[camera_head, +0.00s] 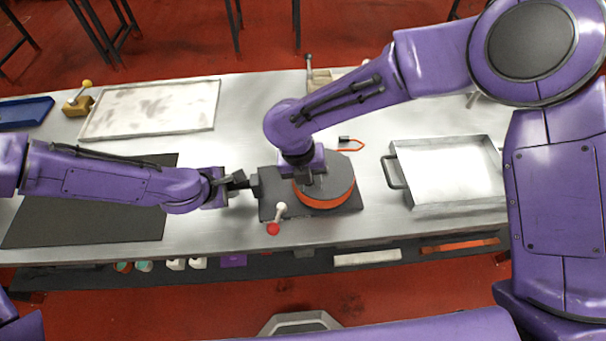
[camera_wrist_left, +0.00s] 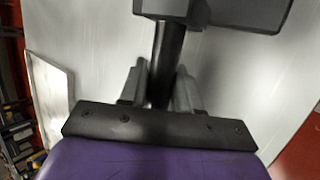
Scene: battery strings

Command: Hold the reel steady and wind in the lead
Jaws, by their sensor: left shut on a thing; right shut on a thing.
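The reel (camera_head: 343,188) is a dark round drum with orange lead (camera_head: 325,203) wound round its lower edge. It sits on a dark base plate (camera_head: 351,206) on the bench. The lead's loose end (camera_head: 352,149), with a black plug (camera_head: 344,139), lies just behind the reel. My left gripper (camera_head: 243,182) is shut at the reel's left side; in the left wrist view its fingers (camera_wrist_left: 160,88) close on a dark bar (camera_wrist_left: 164,50) below a dark block. My right gripper (camera_head: 313,178) points down over the reel's top and is shut on a part there, mostly hidden by the wrist.
A small lever with red and white knobs (camera_head: 277,218) stands at the base's front edge. A metal tray (camera_head: 450,205) is to the right, a dark mat (camera_head: 85,222) left, and a pale framed panel (camera_head: 150,106) behind.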

